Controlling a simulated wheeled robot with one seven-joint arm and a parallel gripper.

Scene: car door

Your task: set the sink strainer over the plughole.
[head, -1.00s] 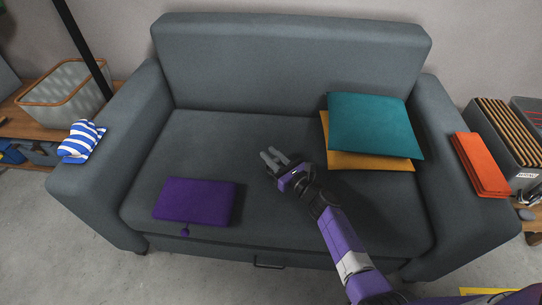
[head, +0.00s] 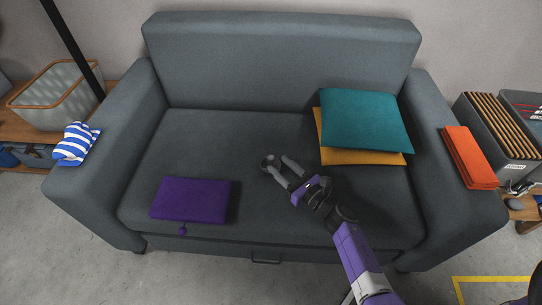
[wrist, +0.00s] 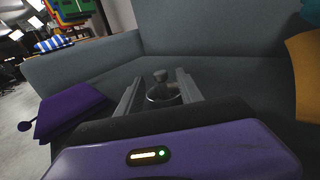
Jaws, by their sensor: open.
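A small round metal strainer (head: 268,162) with a knob on top lies on the grey sofa seat. It also shows in the wrist view (wrist: 162,92), between the two fingers. My gripper (head: 278,163) is open, low over the middle of the seat, with its fingertips at the strainer; the wrist view shows its fingers (wrist: 158,84) on either side. I cannot tell whether a finger touches it. The strainer's lower part is partly hidden in the wrist view. No sink or plughole shows in either view.
A purple cushion or pouch (head: 191,200) lies left of my gripper. Teal (head: 365,118) and mustard (head: 335,156) cushions lie at the right of the seat. The armrests hold a striped cloth (head: 76,143) and an orange folded cloth (head: 468,157). The seat behind the gripper is clear.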

